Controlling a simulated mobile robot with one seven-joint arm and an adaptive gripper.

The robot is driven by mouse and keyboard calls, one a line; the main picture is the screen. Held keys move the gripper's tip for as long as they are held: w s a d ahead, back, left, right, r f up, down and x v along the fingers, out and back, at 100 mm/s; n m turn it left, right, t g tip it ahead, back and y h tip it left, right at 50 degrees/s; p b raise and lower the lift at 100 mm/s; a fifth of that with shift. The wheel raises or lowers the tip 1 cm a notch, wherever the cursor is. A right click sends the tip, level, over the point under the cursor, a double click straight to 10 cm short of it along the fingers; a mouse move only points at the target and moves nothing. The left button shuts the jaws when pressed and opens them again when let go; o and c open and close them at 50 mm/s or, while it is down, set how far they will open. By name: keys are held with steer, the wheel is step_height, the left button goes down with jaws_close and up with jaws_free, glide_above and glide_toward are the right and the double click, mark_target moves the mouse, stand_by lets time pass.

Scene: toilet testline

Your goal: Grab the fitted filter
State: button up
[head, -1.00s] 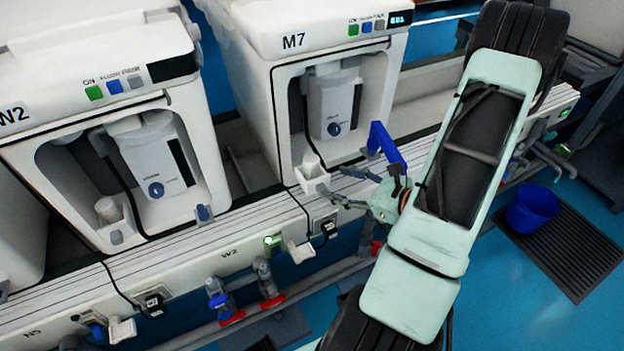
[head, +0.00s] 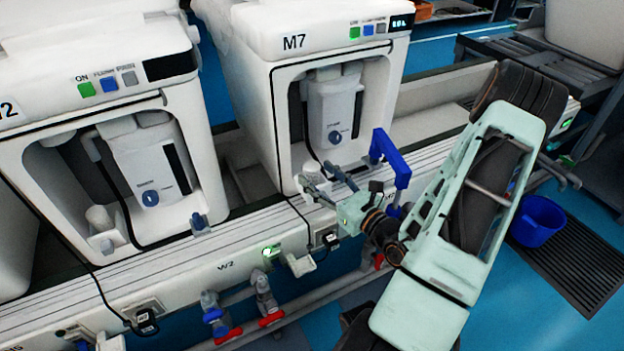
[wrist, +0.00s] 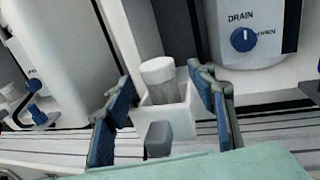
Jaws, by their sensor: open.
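The fitted filter (wrist: 158,78) is a white, round-topped cylinder standing upright in a white square holder (wrist: 168,117) at the front of machine M7 (head: 300,75). In the wrist view my gripper (wrist: 160,76) is open, with one blue-padded finger to the left of the filter and one to the right. Gaps show between the fingers and the filter. In the head view my gripper (head: 328,180) is at the lower front of M7, and its fingers largely hide the filter there.
A blue bracket (head: 391,158) stands close to the right of my gripper. Machine W2 (head: 100,110) stands to the left with a similar filter (head: 99,217). Black cables, a front rail (head: 190,285) and red-and-blue valves run below. A blue bucket (head: 538,220) is on the floor at right.

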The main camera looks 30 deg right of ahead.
mark_target(317, 176)
steer(key=shift+x, duration=1.55)
steer(key=shift+f, duration=0.15)
steer(key=shift+c, duration=0.6)
steer(key=c, duration=1.2)
